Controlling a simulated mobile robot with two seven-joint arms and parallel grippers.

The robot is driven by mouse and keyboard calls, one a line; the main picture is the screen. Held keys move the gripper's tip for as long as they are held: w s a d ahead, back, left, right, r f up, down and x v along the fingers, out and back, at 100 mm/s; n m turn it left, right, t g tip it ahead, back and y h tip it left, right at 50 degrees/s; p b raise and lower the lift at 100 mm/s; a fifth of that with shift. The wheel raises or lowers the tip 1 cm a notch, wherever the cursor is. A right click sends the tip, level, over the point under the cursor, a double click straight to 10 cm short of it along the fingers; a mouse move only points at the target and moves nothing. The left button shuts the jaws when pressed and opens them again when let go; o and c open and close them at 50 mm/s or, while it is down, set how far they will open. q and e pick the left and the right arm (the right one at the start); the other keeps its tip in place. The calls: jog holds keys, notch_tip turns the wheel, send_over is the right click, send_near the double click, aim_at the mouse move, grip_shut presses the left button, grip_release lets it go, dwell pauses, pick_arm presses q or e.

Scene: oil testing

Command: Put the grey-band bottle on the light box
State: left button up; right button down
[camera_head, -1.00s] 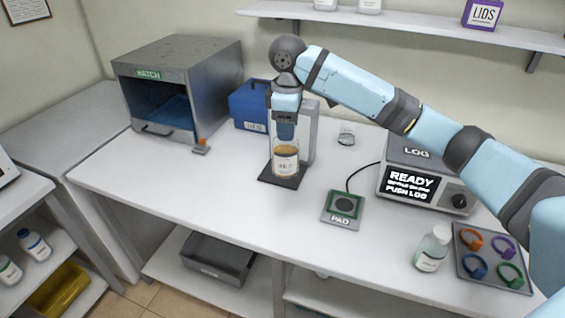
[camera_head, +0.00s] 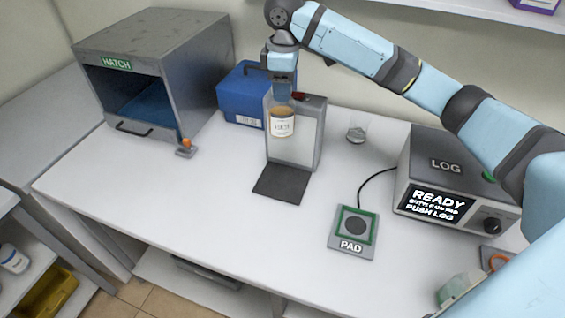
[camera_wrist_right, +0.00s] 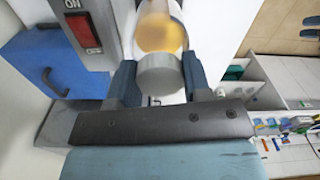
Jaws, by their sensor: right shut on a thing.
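My right gripper (camera_head: 283,92) is shut on the neck and cap end of a bottle (camera_head: 282,122) with amber liquid and a white label. It holds the bottle upright in front of the upper part of the light box (camera_head: 308,142), above its dark base plate (camera_head: 281,184). The base plate is bare. In the right wrist view the grey cap (camera_wrist_right: 160,75) sits between the two fingers (camera_wrist_right: 158,82), and the light box's red ON switch (camera_wrist_right: 84,33) is close beside. I cannot make out a grey band. My left gripper is not in view.
A blue case (camera_head: 240,92) and a grey hatch box (camera_head: 140,65) stand to the left. A glass beaker (camera_head: 357,132), the pad (camera_head: 352,226) and the log device (camera_head: 446,178) are to the right. Another bottle (camera_head: 458,288) is partly hidden by my arm. The front table is clear.

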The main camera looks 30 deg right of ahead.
aim_at(284, 112)
notch_tip(284, 112, down, 19)
jog(key=p, duration=0.2)
jog(key=shift+s, duration=0.1)
dwell(0.3)
jog(key=c, duration=0.6)
grip_release()
jog(key=shift+f, duration=0.1)
jog(key=shift+o, duration=0.2)
notch_tip(284, 112, up, 11)
jog(key=shift+r+b, duration=0.1)
jog(key=shift+b, duration=0.8)
jog(key=shift+r, duration=0.55)
jog(key=shift+f, duration=0.1)
